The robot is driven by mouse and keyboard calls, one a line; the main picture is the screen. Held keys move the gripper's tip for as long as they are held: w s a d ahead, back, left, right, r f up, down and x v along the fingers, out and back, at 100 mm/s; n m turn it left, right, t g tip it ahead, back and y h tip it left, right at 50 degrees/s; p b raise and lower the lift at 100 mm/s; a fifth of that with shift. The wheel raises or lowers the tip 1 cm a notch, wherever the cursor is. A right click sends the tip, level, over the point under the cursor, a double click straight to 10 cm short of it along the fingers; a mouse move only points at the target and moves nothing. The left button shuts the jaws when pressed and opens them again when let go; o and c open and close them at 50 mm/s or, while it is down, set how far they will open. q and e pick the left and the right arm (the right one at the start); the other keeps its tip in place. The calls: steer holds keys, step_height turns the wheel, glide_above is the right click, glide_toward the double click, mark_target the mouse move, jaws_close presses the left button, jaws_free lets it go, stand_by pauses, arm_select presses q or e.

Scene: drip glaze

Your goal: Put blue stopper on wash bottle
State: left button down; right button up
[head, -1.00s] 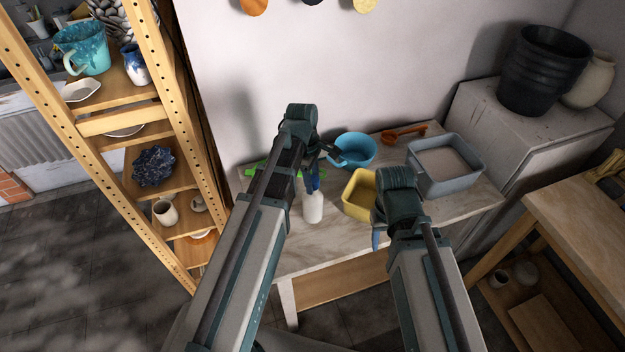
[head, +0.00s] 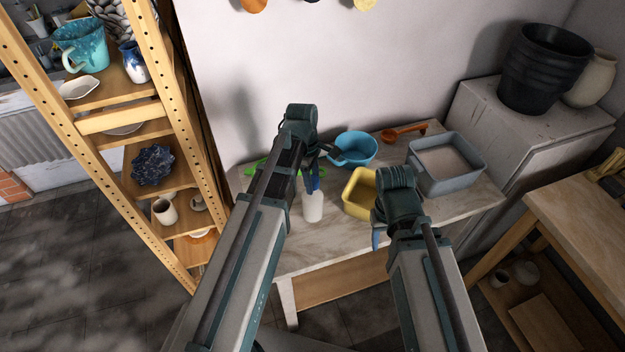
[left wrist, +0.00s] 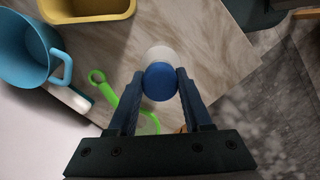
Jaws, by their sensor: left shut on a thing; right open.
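The white wash bottle (head: 313,208) stands upright on the table. My left gripper (head: 313,186) is shut on the blue stopper (left wrist: 160,82) just over the bottle's top. In the left wrist view the stopper sits between the fingertips (left wrist: 159,88) and overlaps the white bottle (left wrist: 158,53), which shows past its upper edge. I cannot tell whether stopper and bottle touch. My right gripper (head: 377,238) is open and empty at the table's front edge, right of the bottle; it is mostly hidden by its own arm.
A yellow tub (head: 358,205) stands close right of the bottle. A blue jug (head: 358,147), an orange scoop (head: 403,133) and a grey basin (head: 447,165) stand behind and right. A green tool (left wrist: 104,88) lies near the left gripper. A wooden shelf (head: 150,110) stands left.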

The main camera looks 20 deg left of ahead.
arm_select(q)
steer(key=shift+f, duration=0.15)
jaws_free()
stand_by(0.6)
steer(key=shift+a+r+p, duration=0.2)
steer(key=shift+r+p, duration=1.55)
steer(key=shift+r, duration=0.05)
steer(key=shift+a+r+p, duration=0.2)
steer(key=shift+r+p, duration=1.5)
steer(key=shift+r, duration=0.05)
steer(key=shift+r, duration=0.1)
step_height(320, 180, up, 14)
steer(key=a+p, duration=0.1)
steer(key=p, duration=1.2)
steer(key=shift+w+a+f+p, duration=0.15)
steer(key=shift+a+f+p, duration=0.1)
steer(key=shift+a+p, duration=0.1)
